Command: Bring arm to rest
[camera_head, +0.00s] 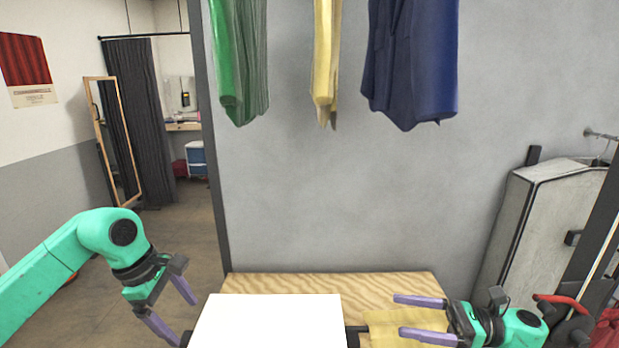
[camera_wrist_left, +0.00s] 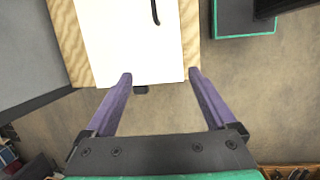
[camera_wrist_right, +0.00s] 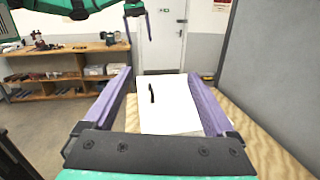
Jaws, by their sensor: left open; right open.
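My left gripper (camera_head: 184,318) is open and empty, at the left of the white box-like object (camera_head: 268,318) in the head view. My right gripper (camera_head: 400,315) is open at the right, by a pale yellow cloth-like piece (camera_head: 381,324); whether it touches that piece I cannot tell. In the left wrist view, the fingers (camera_wrist_left: 160,76) stand apart with the white object (camera_wrist_left: 130,45) beyond them. In the right wrist view, the open fingers (camera_wrist_right: 160,75) frame the white object (camera_wrist_right: 168,112), which has a dark handle-like strip. Nothing shows gripped.
The white object stands on a wood-grained tabletop (camera_head: 330,284) against a grey wall. Green (camera_head: 240,60), yellow (camera_head: 325,60) and blue (camera_head: 410,60) garments hang above. A grey case (camera_head: 540,225) stands at the right. Open floor (camera_head: 190,235) lies at the left, near a mirror (camera_head: 115,140).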

